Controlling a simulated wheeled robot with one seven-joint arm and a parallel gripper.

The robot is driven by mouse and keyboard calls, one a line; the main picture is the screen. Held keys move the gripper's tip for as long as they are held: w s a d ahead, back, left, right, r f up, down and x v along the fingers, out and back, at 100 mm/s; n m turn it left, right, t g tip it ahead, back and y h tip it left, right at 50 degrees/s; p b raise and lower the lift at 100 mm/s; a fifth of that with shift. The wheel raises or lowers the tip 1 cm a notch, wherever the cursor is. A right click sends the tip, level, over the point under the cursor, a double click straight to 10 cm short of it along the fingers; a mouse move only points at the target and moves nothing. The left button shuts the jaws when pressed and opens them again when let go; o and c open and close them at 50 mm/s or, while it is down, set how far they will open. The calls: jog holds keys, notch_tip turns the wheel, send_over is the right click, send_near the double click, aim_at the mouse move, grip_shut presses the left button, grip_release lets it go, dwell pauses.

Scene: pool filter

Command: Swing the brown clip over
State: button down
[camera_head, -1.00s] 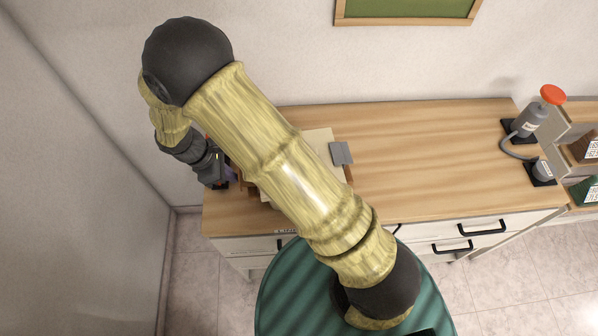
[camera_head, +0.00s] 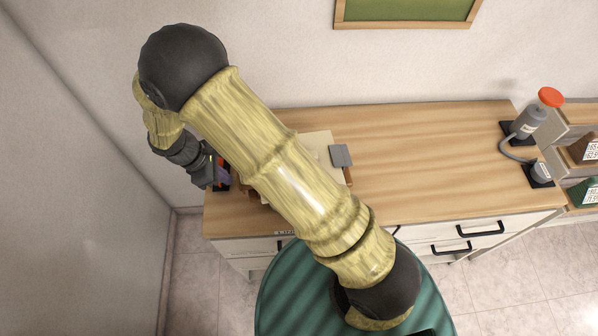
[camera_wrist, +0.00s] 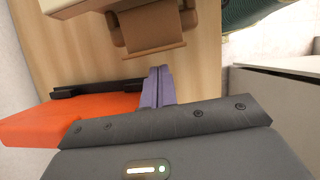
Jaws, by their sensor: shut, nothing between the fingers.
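In the wrist view a brown clip (camera_wrist: 150,28) sits at the edge of a pale beige box (camera_wrist: 75,6), with a flat flap pointing toward my gripper. My gripper (camera_wrist: 158,72) shows as slim purple fingers, shut and empty. In the head view the pale box (camera_head: 318,145) lies partly behind my arm. My gripper (camera_head: 221,172) is at its left, near the counter's left end.
An orange block (camera_wrist: 70,122) with a black bar (camera_wrist: 95,88) lies left of my fingers in the wrist view. A grey plate (camera_head: 341,155) is at the box's right. The wooden counter (camera_head: 430,150) is clear up to a red-topped pump (camera_head: 530,118).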

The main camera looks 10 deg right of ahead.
jog(key=shift+a+r+p, duration=0.3)
jog(key=shift+a+r, duration=0.05)
jog(key=shift+a, duration=0.25)
jog(key=shift+a+r+p, duration=0.3)
jog(key=shift+a+r, duration=0.05)
jog(key=shift+a, duration=0.25)
jog(key=shift+r, duration=0.1)
notch_tip(320, 180, up, 5)
jog(key=p, duration=0.3)
jog(key=shift+p, duration=0.4)
jog(key=b+v, duration=0.3)
jog(key=v, duration=1.4)
jog(key=shift+b, duration=0.3)
jog(key=shift+w+r, duration=0.1)
